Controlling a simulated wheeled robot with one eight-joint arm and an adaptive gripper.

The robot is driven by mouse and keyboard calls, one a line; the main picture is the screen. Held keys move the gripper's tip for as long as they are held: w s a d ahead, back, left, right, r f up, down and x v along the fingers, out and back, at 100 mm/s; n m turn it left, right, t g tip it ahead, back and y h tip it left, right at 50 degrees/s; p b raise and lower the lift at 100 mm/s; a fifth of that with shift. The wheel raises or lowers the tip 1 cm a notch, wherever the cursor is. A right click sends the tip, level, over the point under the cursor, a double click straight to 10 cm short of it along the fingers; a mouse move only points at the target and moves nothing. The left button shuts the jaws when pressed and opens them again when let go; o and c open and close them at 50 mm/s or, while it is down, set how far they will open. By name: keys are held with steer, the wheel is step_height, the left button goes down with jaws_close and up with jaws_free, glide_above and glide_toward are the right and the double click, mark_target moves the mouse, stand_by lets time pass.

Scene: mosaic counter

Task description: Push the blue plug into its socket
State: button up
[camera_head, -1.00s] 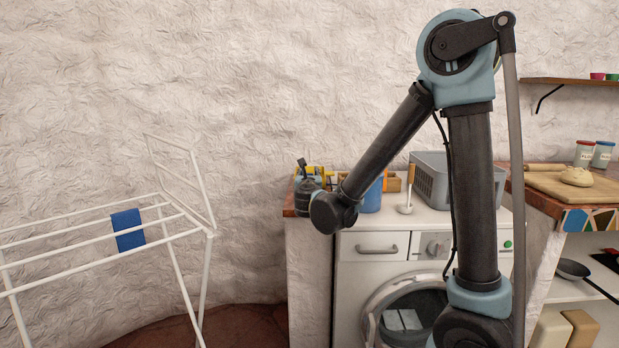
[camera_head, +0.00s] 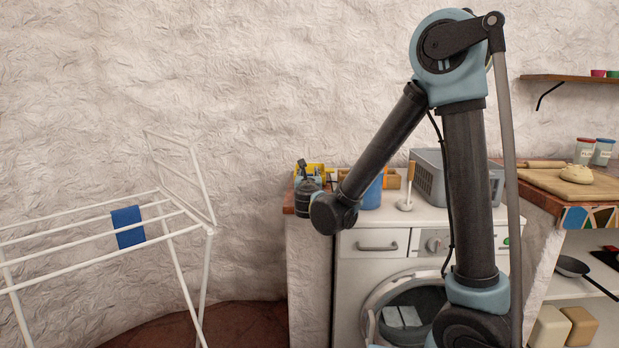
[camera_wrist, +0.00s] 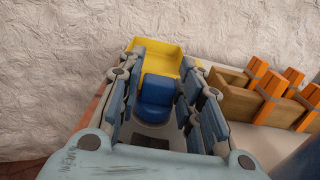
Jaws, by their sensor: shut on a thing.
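The blue plug (camera_wrist: 157,90) is between my gripper's two fingers in the wrist view. My gripper (camera_wrist: 158,100) is shut on it, with a blue-padded finger on either side. A yellow open-topped holder (camera_wrist: 168,56) is directly beyond the plug and partly hidden by it. I cannot tell whether the plug touches the holder or which part is its socket. In the head view my wrist is at the left end of the counter, in front of the yellow holder (camera_head: 318,169); the plug is hidden there.
Right of my gripper stands a wooden rack (camera_wrist: 240,101) with orange blocks (camera_wrist: 270,84). In the head view a blue container (camera_head: 372,193), a wooden-handled tool (camera_head: 408,187) and a grey basket (camera_head: 429,172) stand on the washing machine. A white drying rack (camera_head: 181,207) stands left.

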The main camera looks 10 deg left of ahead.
steer(key=shift+f, duration=0.2)
steer(key=o, duration=1.1)
steer(key=shift+c, duration=0.2)
